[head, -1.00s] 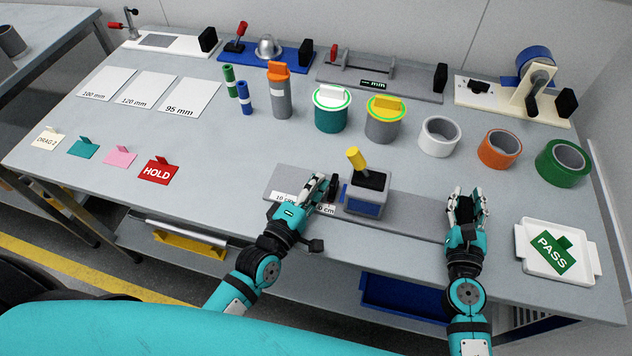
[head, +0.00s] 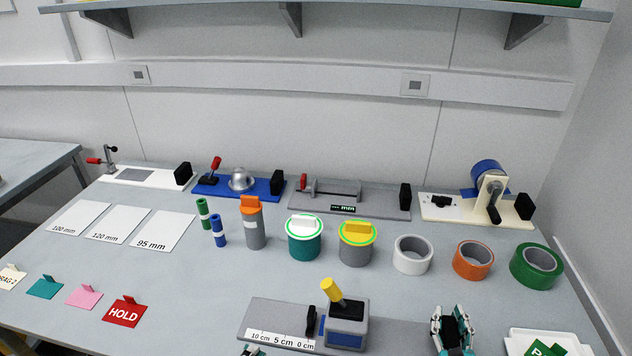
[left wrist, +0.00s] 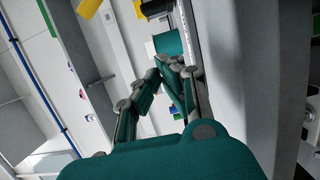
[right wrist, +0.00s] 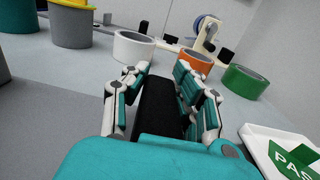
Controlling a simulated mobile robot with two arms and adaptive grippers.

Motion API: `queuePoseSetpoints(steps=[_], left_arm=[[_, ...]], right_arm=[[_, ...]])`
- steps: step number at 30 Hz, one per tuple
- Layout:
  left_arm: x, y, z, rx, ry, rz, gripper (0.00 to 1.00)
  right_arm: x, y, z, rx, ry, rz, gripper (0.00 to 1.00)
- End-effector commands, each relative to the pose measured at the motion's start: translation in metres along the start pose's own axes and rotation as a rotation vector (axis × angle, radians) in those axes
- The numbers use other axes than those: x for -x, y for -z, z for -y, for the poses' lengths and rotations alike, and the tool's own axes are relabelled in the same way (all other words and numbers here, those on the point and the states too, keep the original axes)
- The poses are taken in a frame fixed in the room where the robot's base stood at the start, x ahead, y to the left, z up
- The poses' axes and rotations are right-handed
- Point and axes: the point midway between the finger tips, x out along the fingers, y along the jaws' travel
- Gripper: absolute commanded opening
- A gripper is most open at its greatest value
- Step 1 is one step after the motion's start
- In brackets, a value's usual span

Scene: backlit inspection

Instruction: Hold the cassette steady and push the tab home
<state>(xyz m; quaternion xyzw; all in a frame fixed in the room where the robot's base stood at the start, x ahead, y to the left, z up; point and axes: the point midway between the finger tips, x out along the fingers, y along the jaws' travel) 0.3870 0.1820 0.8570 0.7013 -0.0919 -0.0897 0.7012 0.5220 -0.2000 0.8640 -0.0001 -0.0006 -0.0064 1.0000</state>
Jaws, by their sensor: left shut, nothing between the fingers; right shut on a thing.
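A grey block with a blue lower part (head: 346,333) stands on a grey base (head: 258,312) at the front of the table. A yellow-tipped lever (head: 332,291) rises tilted from its black top. A small black upright piece (head: 311,321) stands left of it, above a cm scale. I cannot tell which part is the cassette or the tab. My right gripper (head: 450,318) is right of the block, apart from it, shut on a black block (right wrist: 160,108). My left gripper (left wrist: 162,72) is shut and empty; only its tip shows at the head view's bottom edge.
A white tray (head: 515,344) with a green PASS card stands at the right. Tape rolls (head: 412,254), lidded pots (head: 305,242) and fixtures line the back. A red HOLD card (head: 125,312) and other cards lie at the left. Clear table lies between cards and base.

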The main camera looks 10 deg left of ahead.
Motion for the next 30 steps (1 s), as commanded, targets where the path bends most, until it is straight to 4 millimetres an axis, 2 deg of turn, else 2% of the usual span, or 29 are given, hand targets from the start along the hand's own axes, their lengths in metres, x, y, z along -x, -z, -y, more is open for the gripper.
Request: queuePoseSetpoints(steps=[2, 3, 8, 16, 20, 23, 30], left_arm=[[0.0, 0.0, 0.0, 0.0, 0.0, 0.0, 0.0], [0.0, 0.0, 0.0, 0.0, 0.0, 0.0, 0.0], [0.0, 0.0, 0.0, 0.0, 0.0, 0.0, 0.0], [0.0, 0.0, 0.0, 0.0, 0.0, 0.0, 0.0], [0.0, 0.0, 0.0, 0.0, 0.0, 0.0, 0.0], [0.0, 0.0, 0.0, 0.0, 0.0, 0.0, 0.0], [0.0, 0.0, 0.0, 0.0, 0.0, 0.0, 0.0]], right_arm=[[0.001, 0.004, 0.001, 0.002, 0.001, -0.008, 0.0], [0.001, 0.004, 0.001, 0.002, 0.001, -0.008, 0.3], [0.001, 0.003, 0.001, 0.002, 0.002, -0.004, 0.51], [0.001, 0.001, 0.001, 0.001, 0.001, -0.001, 0.52], [0.01, 0.002, 0.001, 0.002, 0.0, -0.003, 0.52], [0.026, 0.002, 0.001, 0.004, -0.001, -0.004, 0.52], [0.078, 0.002, 0.001, 0.004, -0.002, -0.006, 0.52]])
